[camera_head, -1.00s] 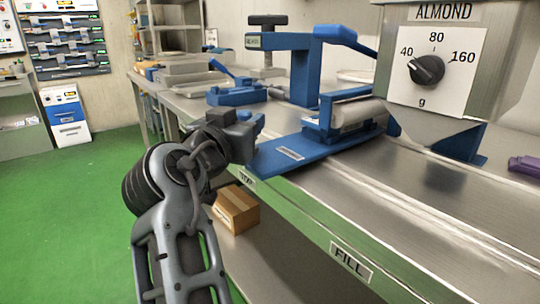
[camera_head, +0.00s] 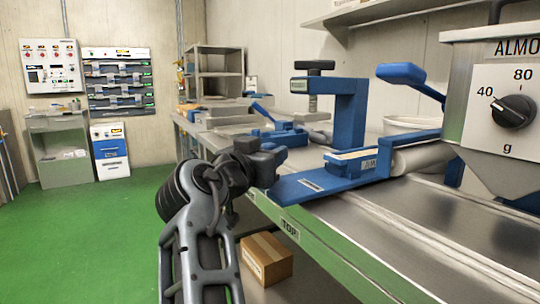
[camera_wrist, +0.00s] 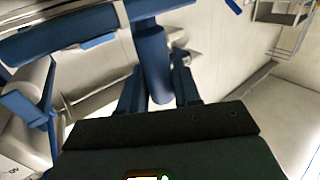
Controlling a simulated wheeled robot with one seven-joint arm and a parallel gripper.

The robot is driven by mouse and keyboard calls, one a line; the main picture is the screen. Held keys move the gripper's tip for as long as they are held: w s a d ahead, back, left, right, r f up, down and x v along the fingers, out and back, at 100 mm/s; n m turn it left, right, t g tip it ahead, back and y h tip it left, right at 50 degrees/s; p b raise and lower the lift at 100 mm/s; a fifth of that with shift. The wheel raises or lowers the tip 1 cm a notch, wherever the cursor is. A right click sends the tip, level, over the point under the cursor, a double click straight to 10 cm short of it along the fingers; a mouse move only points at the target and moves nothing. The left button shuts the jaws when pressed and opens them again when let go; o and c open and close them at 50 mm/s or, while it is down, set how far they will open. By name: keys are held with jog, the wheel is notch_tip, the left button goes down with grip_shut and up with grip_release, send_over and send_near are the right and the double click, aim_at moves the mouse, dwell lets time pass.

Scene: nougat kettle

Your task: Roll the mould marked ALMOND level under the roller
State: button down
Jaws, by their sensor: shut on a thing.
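The blue mould (camera_head: 370,167), with a pale level-looking top and a small partly readable label, sits on a flat blue plate (camera_head: 315,184) on the steel bench. The grey roller (camera_head: 415,156) lies just right of the mould, beside the blue frame; whether they touch is unclear. My gripper (camera_head: 275,163) is at the plate's left end. In the wrist view its fingers (camera_wrist: 158,92) are shut around a blue upright handle (camera_wrist: 152,60). The handle is hidden in the head view.
A dispenser with a dial (camera_head: 515,111), marked "ALMO", stands right of the roller. A blue press (camera_head: 345,100) and blue lever (camera_head: 410,76) stand behind. The bench front carries a "TOP" label (camera_head: 290,229). A cardboard box (camera_head: 266,258) sits below; green floor (camera_head: 90,230) is clear.

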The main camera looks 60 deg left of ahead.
jog(key=c, duration=0.9)
grip_release()
jog(key=shift+c, duration=0.2)
jog(key=p+v, duration=0.1)
jog(key=v, duration=0.7)
